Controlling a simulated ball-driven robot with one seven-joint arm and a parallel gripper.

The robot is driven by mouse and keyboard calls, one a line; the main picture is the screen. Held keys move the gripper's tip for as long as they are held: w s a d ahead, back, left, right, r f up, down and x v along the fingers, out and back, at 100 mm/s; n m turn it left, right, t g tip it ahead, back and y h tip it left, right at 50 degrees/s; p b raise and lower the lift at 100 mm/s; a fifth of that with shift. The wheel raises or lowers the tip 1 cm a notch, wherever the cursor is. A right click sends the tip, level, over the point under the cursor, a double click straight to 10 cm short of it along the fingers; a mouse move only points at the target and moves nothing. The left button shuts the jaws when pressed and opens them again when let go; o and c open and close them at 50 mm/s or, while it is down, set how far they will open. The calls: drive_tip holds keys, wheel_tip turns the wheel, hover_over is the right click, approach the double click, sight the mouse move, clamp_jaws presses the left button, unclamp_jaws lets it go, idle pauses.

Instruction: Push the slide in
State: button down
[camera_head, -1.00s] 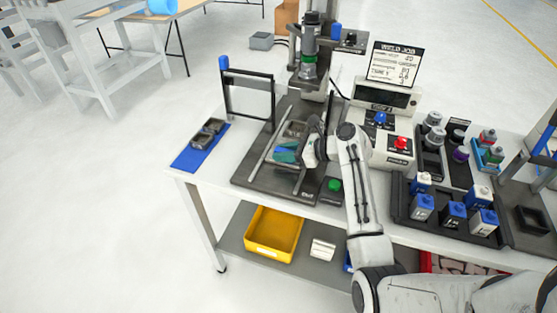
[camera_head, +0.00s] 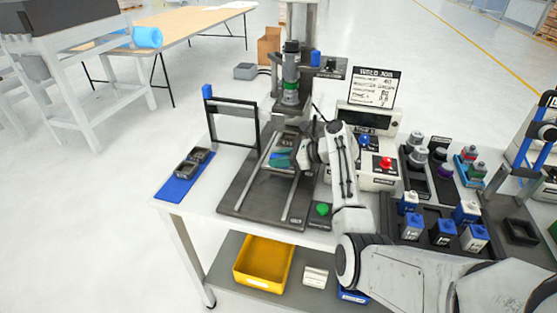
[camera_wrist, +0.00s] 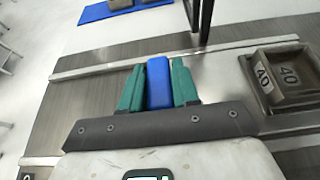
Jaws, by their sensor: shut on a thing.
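The slide is a low carriage on two pale rails (camera_head: 251,183) over a dark base, under the press head (camera_head: 290,88). Its square metal nest (camera_head: 288,139) sits near the back of the rails. In the wrist view the nest marked 40 (camera_wrist: 289,74) is at the right, beside my fingers. My gripper (camera_head: 281,160) is at the slide's front side. In the wrist view its green fingers (camera_wrist: 157,84) are shut on both sides of a blue handle (camera_wrist: 159,80). How the handle joins the slide is hidden by the gripper.
A black frame (camera_head: 232,124) stands left of the rails, near a blue mat (camera_head: 172,188) with two dark nests. A control box with blue and red buttons (camera_head: 386,163) and a green button (camera_head: 322,209) are right of the rails. The front rails are clear.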

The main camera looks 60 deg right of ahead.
drive_tip(key=c, duration=0.9)
unclamp_jaws()
drive_tip(key=shift+d, duration=0.35)
wheel_tip(320, 180, up, 3)
drive_tip(key=shift+w+f, duration=0.1)
drive_tip(key=shift+f, duration=0.05)
drive_tip(key=s+a+r, duration=0.2)
drive_tip(key=s+r, duration=0.1)
drive_tip(key=s, duration=0.1)
drive_tip(key=s+a+r, duration=0.2)
drive_tip(key=s+r, duration=0.2)
drive_tip(key=s+a+r+p, duration=0.1)
drive_tip(key=s+a+r, duration=0.1)
drive_tip(key=s, duration=0.3)
drive_tip(key=shift+r, duration=0.65)
